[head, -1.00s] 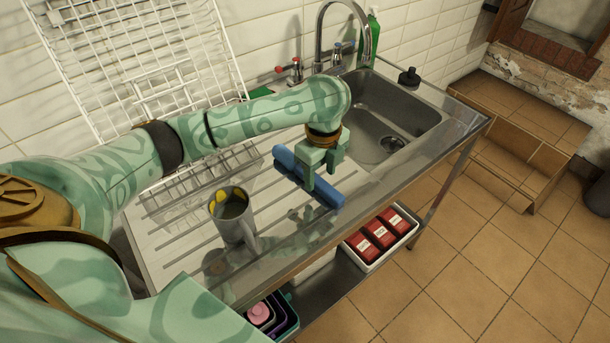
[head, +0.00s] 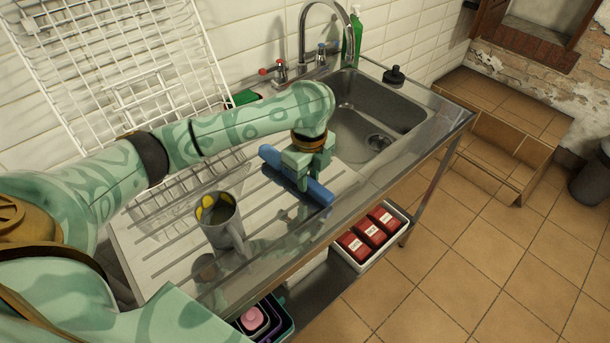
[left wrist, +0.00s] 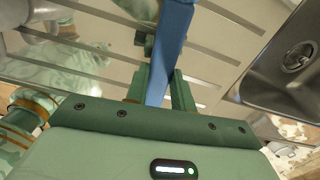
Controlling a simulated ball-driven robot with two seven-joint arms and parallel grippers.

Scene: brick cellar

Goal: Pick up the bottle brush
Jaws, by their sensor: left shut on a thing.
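The long blue bar (head: 318,193), which I take for the bottle brush, lies slantwise over the ribbed drainboard beside the sink. I cannot make out any bristles. My left gripper (head: 303,178) is above its middle, shut on it with one finger on each side. In the left wrist view the blue bar (left wrist: 170,40) runs up from between my green fingers (left wrist: 160,90). I cannot tell whether it touches the board or is slightly lifted. My right gripper is not in view.
A grey mug (head: 222,228) with yellow inside stands left of the blue bar. The steel sink basin (head: 350,125) and tap (head: 303,35) are behind to the right. A white wire rack (head: 100,60) leans on the wall. A tray of red boxes (head: 372,240) is below the counter.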

